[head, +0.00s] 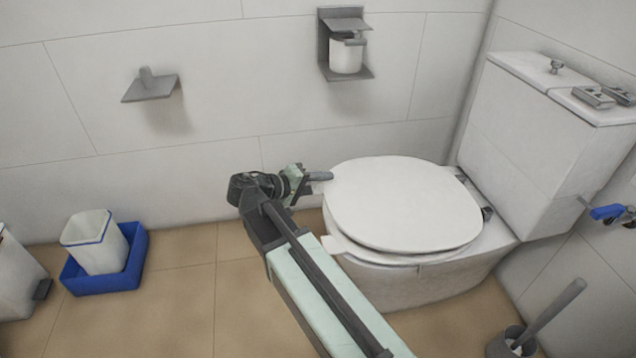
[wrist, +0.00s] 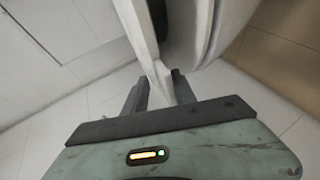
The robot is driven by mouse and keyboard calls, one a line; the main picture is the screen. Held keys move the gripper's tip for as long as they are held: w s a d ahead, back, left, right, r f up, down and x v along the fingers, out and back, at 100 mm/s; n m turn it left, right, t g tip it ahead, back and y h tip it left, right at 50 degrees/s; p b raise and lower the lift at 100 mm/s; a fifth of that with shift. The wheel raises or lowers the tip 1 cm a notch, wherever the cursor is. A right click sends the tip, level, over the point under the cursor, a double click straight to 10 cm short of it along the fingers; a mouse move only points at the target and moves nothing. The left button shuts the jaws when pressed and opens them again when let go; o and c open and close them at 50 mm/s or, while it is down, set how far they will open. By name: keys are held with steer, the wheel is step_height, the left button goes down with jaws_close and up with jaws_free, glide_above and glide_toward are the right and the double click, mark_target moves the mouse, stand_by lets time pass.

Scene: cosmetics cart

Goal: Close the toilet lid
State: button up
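The white toilet lid (head: 400,200) lies down over the seat and bowl (head: 410,285), flat or nearly flat. I cannot tell whether it touches the seat all round. A small white tab (head: 336,246) juts out at the front left of the seat. My gripper (head: 318,176) is at the left edge of the lid, beside the wall. In the wrist view, my gripper (wrist: 160,93) has its two dark fingers apart, with a narrow white piece (wrist: 156,72) between them. This piece joins the white edge above. I cannot tell whether the fingers press on it.
The cistern (head: 540,130) stands behind the lid. A toilet brush (head: 545,320) stands at the lower right. A paper-roll holder (head: 344,22) and a small shelf (head: 150,87) are on the wall. A white bin (head: 95,243) sits in a blue tray (head: 105,285) at left. The floor between is clear.

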steer(key=p+v, duration=0.2)
steer(key=v, duration=0.5)
steer(key=shift+a, duration=0.15)
steer(key=shift+s+r, duration=0.1)
steer(key=shift+r, duration=0.05)
